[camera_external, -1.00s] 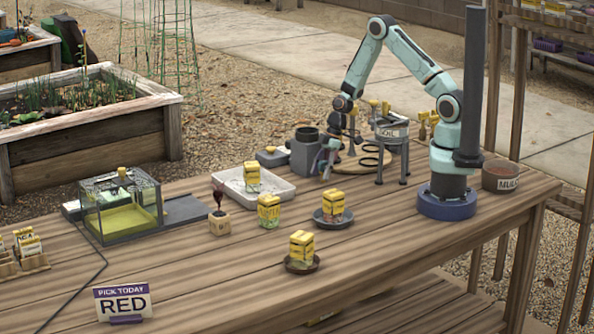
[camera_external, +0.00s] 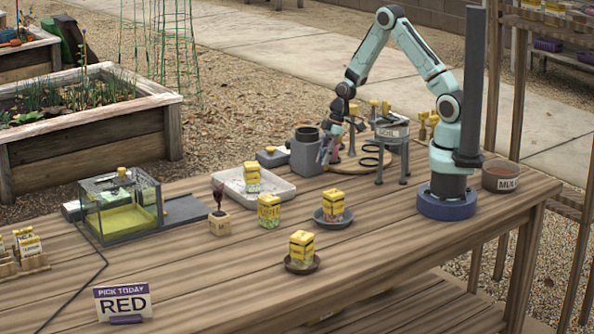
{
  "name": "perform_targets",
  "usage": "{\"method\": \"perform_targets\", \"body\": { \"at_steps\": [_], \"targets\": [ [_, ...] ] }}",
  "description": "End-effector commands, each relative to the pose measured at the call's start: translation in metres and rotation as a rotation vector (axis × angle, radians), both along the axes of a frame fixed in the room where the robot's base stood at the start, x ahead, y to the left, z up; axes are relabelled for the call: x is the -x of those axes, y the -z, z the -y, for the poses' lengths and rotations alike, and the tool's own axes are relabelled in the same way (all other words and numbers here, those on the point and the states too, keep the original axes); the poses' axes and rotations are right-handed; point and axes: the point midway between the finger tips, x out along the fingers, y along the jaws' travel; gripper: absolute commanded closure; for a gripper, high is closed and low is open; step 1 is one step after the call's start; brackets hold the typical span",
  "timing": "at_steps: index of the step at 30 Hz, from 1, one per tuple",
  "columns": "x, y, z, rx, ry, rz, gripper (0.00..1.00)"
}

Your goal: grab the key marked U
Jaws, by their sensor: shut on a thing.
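My gripper (camera_external: 328,156) points down beside a dark grey block with a round opening, at the left edge of a round wooden board (camera_external: 346,168). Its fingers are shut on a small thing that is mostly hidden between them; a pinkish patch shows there. I cannot make out its shape or any letter on it. No key marked U can be read in this view. Dark looped pieces (camera_external: 371,150) stand on the board's right side, too small to identify.
The grey block (camera_external: 304,155) stands close to my gripper's left.

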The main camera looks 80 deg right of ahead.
Motion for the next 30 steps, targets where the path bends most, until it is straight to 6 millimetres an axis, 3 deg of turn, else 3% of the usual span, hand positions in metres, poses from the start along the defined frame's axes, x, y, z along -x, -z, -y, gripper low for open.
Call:
{"method": "perform_targets", "body": {
  "at_steps": [7,12,16,22,30],
  "targets": [
    [0.042,-0.053,-0.014,0.003,0.002,0.004,1.0],
    [0.085,-0.071,-0.028,0.001,0.004,0.001,1.0],
    [0.108,-0.081,-0.036,0.001,0.003,0.001,1.0],
    [0.124,-0.089,-0.041,0.0,0.001,0.0,1.0],
    [0.126,-0.089,-0.042,0.0,0.001,-0.001,1.0]
  ]
}}
